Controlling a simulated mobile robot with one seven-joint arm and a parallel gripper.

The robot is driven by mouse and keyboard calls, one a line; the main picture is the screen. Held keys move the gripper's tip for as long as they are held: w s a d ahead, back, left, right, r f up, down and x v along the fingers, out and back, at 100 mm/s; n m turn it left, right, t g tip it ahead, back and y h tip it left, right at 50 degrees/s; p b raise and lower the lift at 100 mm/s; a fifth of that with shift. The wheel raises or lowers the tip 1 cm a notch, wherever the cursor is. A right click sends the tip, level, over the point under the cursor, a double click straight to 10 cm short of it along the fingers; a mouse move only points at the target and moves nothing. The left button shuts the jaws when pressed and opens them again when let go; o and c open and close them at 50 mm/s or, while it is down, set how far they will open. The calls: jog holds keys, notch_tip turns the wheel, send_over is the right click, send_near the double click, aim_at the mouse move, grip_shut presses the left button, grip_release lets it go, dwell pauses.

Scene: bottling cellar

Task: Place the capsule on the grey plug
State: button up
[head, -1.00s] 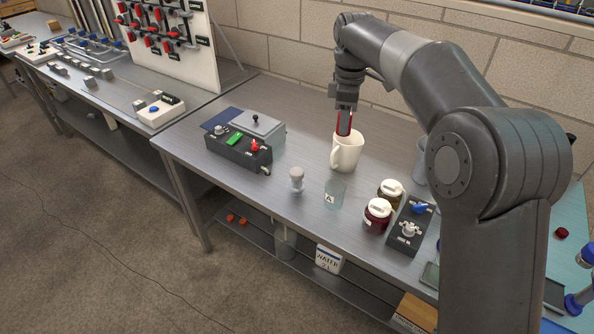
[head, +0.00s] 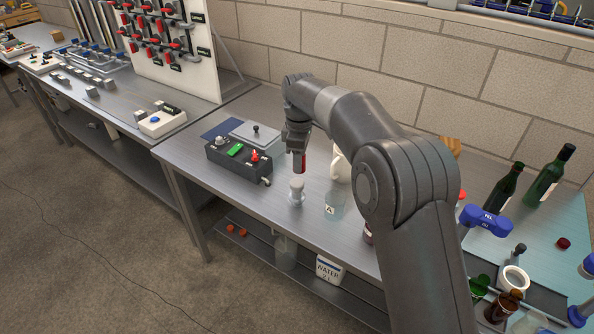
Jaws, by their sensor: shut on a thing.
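The pale grey plug (head: 297,191) with a rounded top stands upright on the steel bench, in front of the dark control box. My gripper (head: 300,168) points down right above the plug, its tips close to the plug's top. It is shut on a narrow red thing, which I take to be the capsule (head: 304,161); the jaws hide much of it. I cannot tell whether there is contact with the plug.
A clear beaker marked A (head: 334,203) stands right of the plug. A white mug (head: 340,168) is behind, partly hidden by my arm. The control box (head: 238,158) with a red knob is left. Green bottles (head: 549,178) stand far right. The bench's front left is clear.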

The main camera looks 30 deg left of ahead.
jog(key=shift+s+a+f, duration=0.1)
jog(key=shift+a+f, duration=0.25)
jog(key=shift+a, duration=0.05)
jog(key=shift+f, duration=1.85)
jog(key=o, duration=0.6)
jog(key=shift+f, duration=0.1)
notch_tip(320, 180, up, 12)
jog(key=shift+r, duration=0.15)
jog(key=shift+d, duration=0.1)
